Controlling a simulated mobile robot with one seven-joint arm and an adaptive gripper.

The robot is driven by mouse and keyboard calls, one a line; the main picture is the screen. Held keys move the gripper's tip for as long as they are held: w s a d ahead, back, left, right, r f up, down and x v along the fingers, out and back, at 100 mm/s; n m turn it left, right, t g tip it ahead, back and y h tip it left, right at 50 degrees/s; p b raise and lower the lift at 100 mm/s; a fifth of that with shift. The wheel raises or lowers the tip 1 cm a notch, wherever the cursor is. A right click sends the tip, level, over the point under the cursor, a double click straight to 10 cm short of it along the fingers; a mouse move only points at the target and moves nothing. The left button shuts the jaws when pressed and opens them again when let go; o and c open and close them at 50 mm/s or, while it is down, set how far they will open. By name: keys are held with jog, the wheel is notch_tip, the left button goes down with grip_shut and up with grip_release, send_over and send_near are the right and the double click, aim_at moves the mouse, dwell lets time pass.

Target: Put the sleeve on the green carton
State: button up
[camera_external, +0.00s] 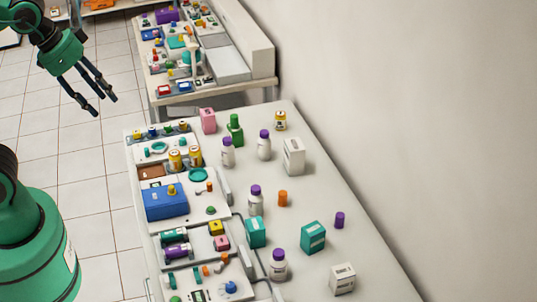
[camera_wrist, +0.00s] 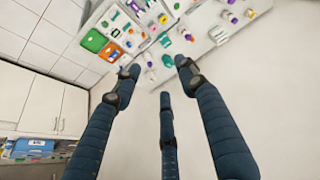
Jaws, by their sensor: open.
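Two teal-green cartons stand on the long table in the external view: one (camera_external: 256,232) beside the white trays and one (camera_external: 313,237) farther right on bare table. I cannot tell which is the task's green carton. I cannot single out a sleeve in either view. My gripper (camera_external: 104,96) is at the upper left, over the tiled floor, left of the table and well away from the cartons. Its dark fingers are spread, open and empty. In the wrist view the gripper (camera_wrist: 158,77) shows three spread fingers, with the small table objects beyond them.
Purple-capped white bottles (camera_external: 264,145), a green bottle (camera_external: 235,130), a pink carton (camera_external: 208,121) and white cartons (camera_external: 293,156) stand on the table (camera_external: 365,270). Cluttered trays line its left side. A wall borders the right. A second cluttered table (camera_external: 222,93) stands behind.

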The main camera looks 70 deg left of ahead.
jog(key=s, duration=0.1)
jog(key=s+f, duration=0.1)
jog(key=s+d, duration=0.1)
jog(key=shift+f+m, duration=0.3)
jog(key=shift+m, duration=0.1)
notch_tip(320, 180, down, 8)
jog(key=b, duration=0.8)
jog(key=shift+f, duration=0.25)
